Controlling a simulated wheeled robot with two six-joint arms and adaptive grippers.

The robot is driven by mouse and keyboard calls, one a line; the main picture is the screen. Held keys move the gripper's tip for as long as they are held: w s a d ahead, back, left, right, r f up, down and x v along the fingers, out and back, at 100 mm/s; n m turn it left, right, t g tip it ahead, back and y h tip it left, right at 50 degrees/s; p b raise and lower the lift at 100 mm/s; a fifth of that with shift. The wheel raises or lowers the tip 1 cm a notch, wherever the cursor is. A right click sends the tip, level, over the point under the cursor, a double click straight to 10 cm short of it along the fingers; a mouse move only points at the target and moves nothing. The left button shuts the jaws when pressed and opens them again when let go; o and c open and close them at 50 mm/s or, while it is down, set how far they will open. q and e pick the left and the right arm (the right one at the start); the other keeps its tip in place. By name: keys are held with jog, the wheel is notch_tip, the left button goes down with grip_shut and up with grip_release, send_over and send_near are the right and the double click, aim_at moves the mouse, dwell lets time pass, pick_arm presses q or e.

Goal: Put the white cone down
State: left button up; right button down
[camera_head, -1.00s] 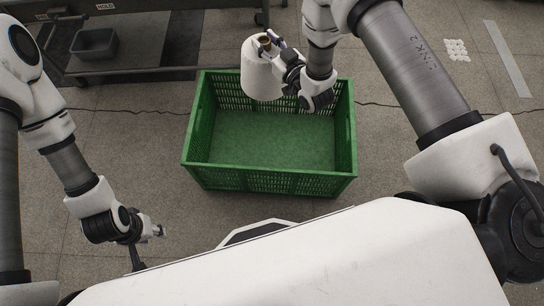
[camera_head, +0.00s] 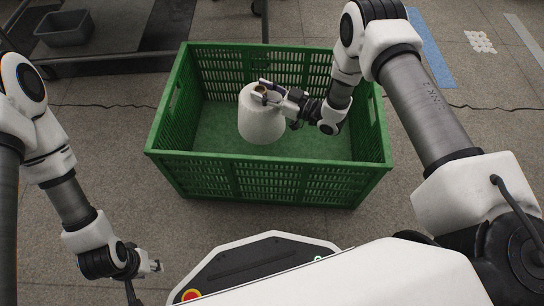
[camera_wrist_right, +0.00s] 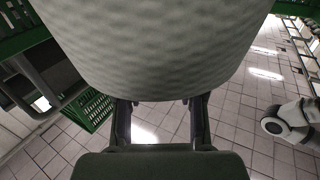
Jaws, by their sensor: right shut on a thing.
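The white cone (camera_head: 261,120) is upright, inside the outline of the green crate (camera_head: 275,187) in the head view. My right gripper (camera_head: 262,91) is shut on the top of the cone. I cannot tell whether the cone's base touches the crate floor. In the right wrist view the cone (camera_wrist_right: 155,45) fills the upper middle, above the gripper fingers (camera_wrist_right: 160,115). The crate holds nothing else that I can see. My left gripper (camera_head: 152,268) is empty at the lower left, outside the crate; its fingers are too small to judge.
A grey bin (camera_head: 63,28) sits on a rack at the upper left. Crate floor shows free left of the cone.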

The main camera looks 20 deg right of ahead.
aim_at(258, 124)
notch_tip(258, 124, down, 2)
jog(key=shift+f+b, duration=0.1)
jog(key=shift+b, duration=0.4)
notch_tip(258, 124, down, 9)
jog(key=b, duration=0.5)
jog(key=shift+f, duration=0.1)
pick_arm(q)
notch_tip(258, 124, down, 7)
jog(key=shift+w, duration=0.15)
jog(key=shift+f, duration=0.15)
pick_arm(e)
jog(key=c, duration=0.7)
grip_release()
jog(key=shift+s, duration=0.1)
